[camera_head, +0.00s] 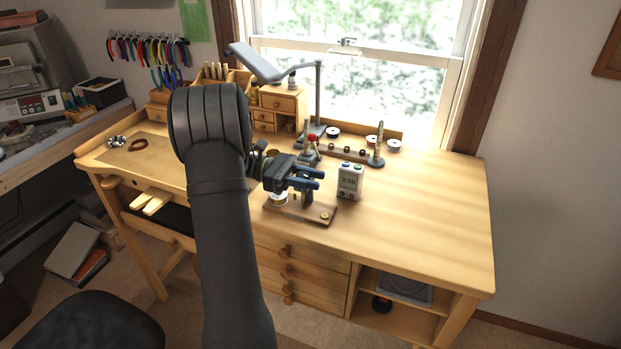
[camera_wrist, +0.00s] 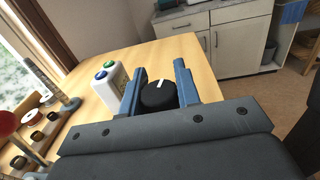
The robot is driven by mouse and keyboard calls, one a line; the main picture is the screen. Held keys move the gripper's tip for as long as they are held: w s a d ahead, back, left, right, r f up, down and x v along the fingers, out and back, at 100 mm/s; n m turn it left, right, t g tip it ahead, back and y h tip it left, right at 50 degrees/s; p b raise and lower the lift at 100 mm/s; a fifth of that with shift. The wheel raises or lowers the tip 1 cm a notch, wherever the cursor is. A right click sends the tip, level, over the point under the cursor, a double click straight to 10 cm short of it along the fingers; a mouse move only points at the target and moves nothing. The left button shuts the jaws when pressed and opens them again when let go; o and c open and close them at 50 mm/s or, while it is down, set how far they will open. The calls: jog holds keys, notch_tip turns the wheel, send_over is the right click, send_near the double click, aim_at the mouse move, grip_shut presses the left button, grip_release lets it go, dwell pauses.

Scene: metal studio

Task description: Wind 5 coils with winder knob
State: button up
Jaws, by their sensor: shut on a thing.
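The winder stands on a small wooden base (camera_head: 318,211) on the bench, largely hidden behind my gripper in the head view. My gripper (camera_head: 316,180) reaches over the base from the left with its blue fingers level. In the wrist view my gripper (camera_wrist: 160,90) has its two blue fingers on either side of the black winder knob (camera_wrist: 157,98), shut on it. The knob has a white pointer mark on its top, directed upward in that view. The coil and the wire cannot be made out.
A white timer (camera_head: 350,181) with green and blue buttons stands close to the right of the fingers; it also shows in the wrist view (camera_wrist: 110,86). Behind are a lamp (camera_head: 318,100), several spools (camera_head: 372,140) and an upright post (camera_head: 379,145). The bench's right side (camera_head: 435,210) is clear.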

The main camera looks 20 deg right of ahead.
jog(key=shift+r, duration=0.1)
jog(key=o, duration=1)
